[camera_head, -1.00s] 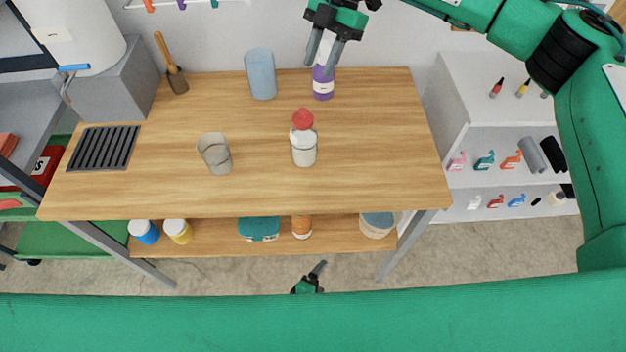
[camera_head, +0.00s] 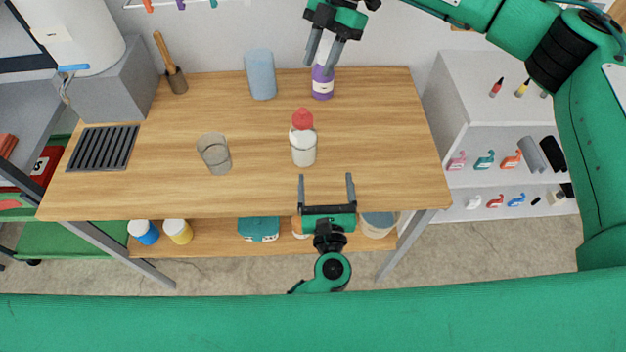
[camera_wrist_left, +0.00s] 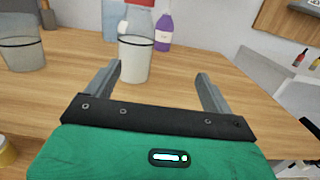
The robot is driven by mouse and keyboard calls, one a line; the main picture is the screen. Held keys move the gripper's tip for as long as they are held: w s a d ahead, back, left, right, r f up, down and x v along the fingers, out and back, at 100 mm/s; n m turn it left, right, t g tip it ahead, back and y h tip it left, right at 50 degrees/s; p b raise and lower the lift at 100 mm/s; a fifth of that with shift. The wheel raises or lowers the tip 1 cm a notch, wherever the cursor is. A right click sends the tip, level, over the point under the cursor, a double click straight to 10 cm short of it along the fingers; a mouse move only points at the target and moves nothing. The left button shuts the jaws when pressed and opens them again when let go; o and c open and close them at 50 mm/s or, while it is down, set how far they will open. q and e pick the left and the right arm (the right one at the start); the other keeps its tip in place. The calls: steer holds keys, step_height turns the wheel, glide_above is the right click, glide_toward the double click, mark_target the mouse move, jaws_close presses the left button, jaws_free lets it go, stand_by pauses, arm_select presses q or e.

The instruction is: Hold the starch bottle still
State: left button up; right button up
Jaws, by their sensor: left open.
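A purple bottle with a white band (camera_head: 322,88) stands at the back. No label reads starch.
A clear glass (camera_head: 214,154) stands left on the wooden table (camera_head: 250,190). A black grille (camera_head: 103,148) lies at the left. The front right of the table is clear.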

mark_target(302, 136)
arm_select(q)
steer(key=shift+w+a+n+g+y, duration=0.25)
steer(key=shift+a+n+y, duration=0.1)
steer(key=shift+a+y, duration=0.2)
steer(key=shift+w+a+n+g+y, duration=0.2)
steer(key=shift+a+n+y, duration=0.15)
steer(key=shift+a+y, duration=0.2)
steer(key=shift+w+a+f+y, duration=0.1)
steer(key=shift+w+a+y, duration=0.25)
steer(key=shift+w, duration=0.1)
steer(key=w, duration=0.4)
steer(key=w+a, duration=0.1)
steer(key=w, duration=0.3)
steer(key=w+a, duration=0.1)
steer(key=w, duration=0.4)
